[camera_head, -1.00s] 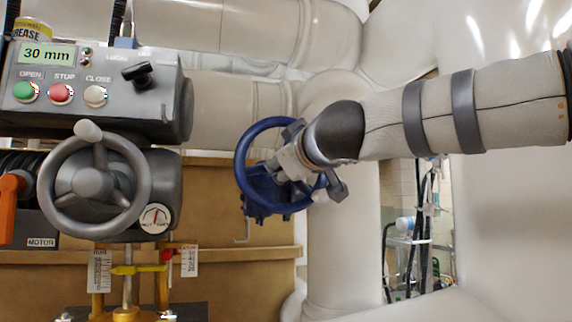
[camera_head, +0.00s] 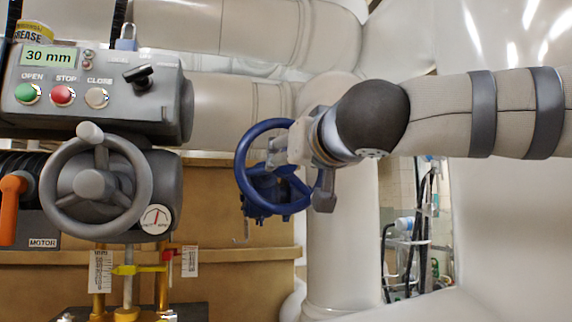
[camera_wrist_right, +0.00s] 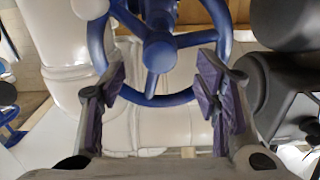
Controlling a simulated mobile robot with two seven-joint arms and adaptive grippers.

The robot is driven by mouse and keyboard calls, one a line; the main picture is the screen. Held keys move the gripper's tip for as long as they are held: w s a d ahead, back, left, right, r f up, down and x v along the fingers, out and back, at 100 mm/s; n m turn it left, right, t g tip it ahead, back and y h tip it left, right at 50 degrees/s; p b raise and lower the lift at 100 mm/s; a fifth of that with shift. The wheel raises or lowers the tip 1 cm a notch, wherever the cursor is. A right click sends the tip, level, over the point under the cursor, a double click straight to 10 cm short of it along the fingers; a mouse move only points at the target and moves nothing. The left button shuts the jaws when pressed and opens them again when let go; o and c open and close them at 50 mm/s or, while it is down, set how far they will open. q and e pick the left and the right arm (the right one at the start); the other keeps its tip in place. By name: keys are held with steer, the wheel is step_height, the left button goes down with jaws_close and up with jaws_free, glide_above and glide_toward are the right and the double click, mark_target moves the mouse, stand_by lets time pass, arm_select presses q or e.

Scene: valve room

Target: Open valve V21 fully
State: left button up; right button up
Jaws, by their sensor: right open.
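A grey valve actuator box (camera_head: 150,88) reads "30 mm" and has green OPEN, red STOP and CLOSE buttons. Its grey handwheel (camera_head: 60,160) has a knob at the top. A yellow pointer (camera_head: 137,269) sits on the stem below, between scale plates. A blue handwheel (camera_head: 243,160) stands to the right; it fills the upper middle of the right wrist view (camera_wrist_right: 160,52). No V21 label is readable. My right gripper (camera_head: 285,150) is at the blue wheel's right side. In the right wrist view its fingers (camera_wrist_right: 163,88) are apart, with the rim's lower part between them; contact is unclear.
An orange lever (camera_head: 12,190) sits at the far left by a MOTOR label. Large pale pipes (camera_head: 340,245) stand behind and right of the blue wheel. A padlock (camera_head: 126,40) and a grease can (camera_head: 33,32) are on top of the box.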

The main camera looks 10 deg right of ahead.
mark_target(286, 175)
steer(key=shift+w+m, duration=1.05)
steer(key=shift+m, duration=3.2)
steer(key=shift+w+m, duration=1)
steer(key=shift+m, duration=3.3)
steer(key=shift+w+m, duration=1.05)
steer(key=shift+m, duration=3.2)
steer(key=shift+a, duration=0.1)
